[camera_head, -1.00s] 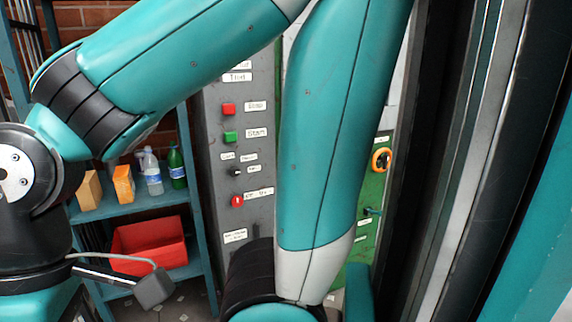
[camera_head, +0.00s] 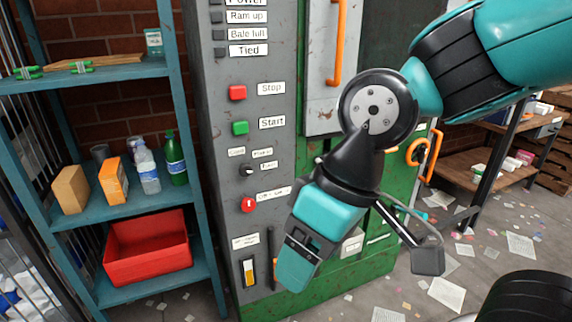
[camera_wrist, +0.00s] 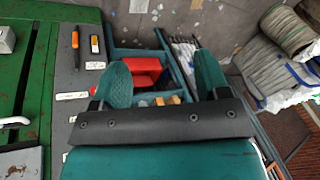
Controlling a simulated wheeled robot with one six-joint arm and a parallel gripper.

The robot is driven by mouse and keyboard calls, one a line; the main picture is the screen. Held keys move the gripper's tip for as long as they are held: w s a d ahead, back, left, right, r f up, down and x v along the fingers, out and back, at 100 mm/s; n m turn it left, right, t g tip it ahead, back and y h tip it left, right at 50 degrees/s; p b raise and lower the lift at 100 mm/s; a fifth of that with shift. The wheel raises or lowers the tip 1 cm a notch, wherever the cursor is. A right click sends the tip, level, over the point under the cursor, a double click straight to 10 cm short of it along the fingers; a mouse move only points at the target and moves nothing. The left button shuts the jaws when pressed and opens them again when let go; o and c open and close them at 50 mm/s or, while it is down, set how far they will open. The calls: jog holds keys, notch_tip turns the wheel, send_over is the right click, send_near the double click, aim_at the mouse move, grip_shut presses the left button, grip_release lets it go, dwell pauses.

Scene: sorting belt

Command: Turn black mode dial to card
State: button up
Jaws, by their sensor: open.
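The black mode dial (camera_head: 244,171) is a small knob on the grey control panel (camera_head: 222,120), below the green Start button. Small white labels sit around it; the left one (camera_head: 236,152) seems to read Card, with others above and to the right. The way its pointer faces is too small to tell. My gripper (camera_head: 293,272) hangs down in front of the panel, to the right of and lower than the dial, apart from it. In the wrist view my gripper's two teal fingers (camera_wrist: 162,88) stand apart with nothing between them. The dial does not show there.
Near the dial are a red Stop button (camera_head: 237,92), a green Start button (camera_head: 240,128) and a red rotary switch (camera_head: 248,204). A blue shelf (camera_head: 85,209) with bottles, boxes and a red bin (camera_head: 150,262) stands left. An orange handle (camera_head: 428,155) is at right. Papers litter the floor.

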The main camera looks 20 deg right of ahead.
jog(key=w+d+f+m+t+h+b, duration=0.2)
jog(key=w+d+f+m+t+b, duration=0.1)
jog(key=w+f+m, duration=0.4)
jog(key=w+d+f+m+t+h+b, duration=0.2)
jog(key=w+d+f, duration=0.2)
jog(key=w, duration=0.5)
jog(key=t+p, duration=0.4)
jog(key=t, duration=0.8)
send_near(246, 170)
jog(key=shift+n, duration=0.4)
jog(key=w+p, duration=0.3)
jog(key=w, duration=0.1)
jog(key=w+p, duration=0.3)
jog(key=w, duration=0.2)
jog(key=shift+w+d+f, duration=0.1)
jog(key=shift+w+f, duration=0.05)
jog(key=shift+w, duration=0.7)
jog(key=c, duration=0.9)
